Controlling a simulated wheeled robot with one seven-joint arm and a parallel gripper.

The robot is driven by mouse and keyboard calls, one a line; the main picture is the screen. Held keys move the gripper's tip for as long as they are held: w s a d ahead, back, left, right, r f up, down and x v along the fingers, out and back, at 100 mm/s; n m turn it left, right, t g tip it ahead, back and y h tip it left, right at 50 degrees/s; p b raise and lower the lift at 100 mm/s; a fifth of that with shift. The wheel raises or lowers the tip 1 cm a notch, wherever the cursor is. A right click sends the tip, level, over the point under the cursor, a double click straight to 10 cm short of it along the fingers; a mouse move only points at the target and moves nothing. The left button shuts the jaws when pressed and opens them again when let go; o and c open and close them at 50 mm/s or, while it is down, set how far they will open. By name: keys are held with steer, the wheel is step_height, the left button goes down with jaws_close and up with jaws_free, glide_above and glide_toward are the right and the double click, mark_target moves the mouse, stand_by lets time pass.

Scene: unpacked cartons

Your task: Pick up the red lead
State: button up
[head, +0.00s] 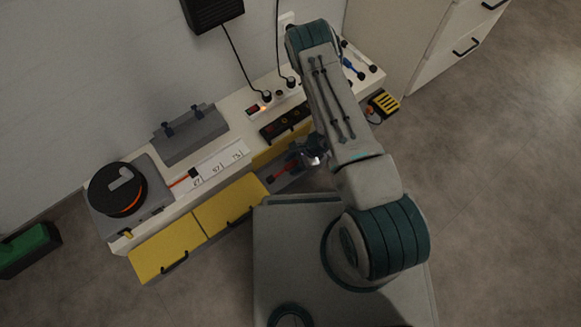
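A red item that looks like the red lead (284,173) lies low beside the bench front, in what looks like an open drawer (295,181) with a grey inside. It is small and dim, so its ends are hard to make out. My gripper (312,158) is just right of it and slightly higher in the picture. My arm partly covers the gripper, and its fingers are too small and dark to read. I cannot tell whether it touches the red item.
The white bench (228,128) runs along the wall with a cable reel (108,190), a grey box (190,136), a power strip (272,103) and a black panel (284,125). Yellow drawer fronts (168,250) face me. A yellow-black device (384,102) is at the right. The floor at right is clear.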

mark_target(293, 164)
jaws_close()
steer(key=shift+r, duration=0.1)
steer(key=shift+r+p, duration=0.45)
steer(key=shift+r, duration=0.05)
step_height(293, 164, up, 4)
steer(key=shift+f+p, duration=0.2)
steer(key=shift+p, duration=0.85)
steer(key=d+r+p, duration=0.4)
steer(key=d+r, duration=0.2)
steer(key=d, duration=0.5)
steer(key=shift+w+d+r, duration=0.15)
steer(key=shift+w+d, duration=0.2)
steer(key=shift+a, duration=0.1)
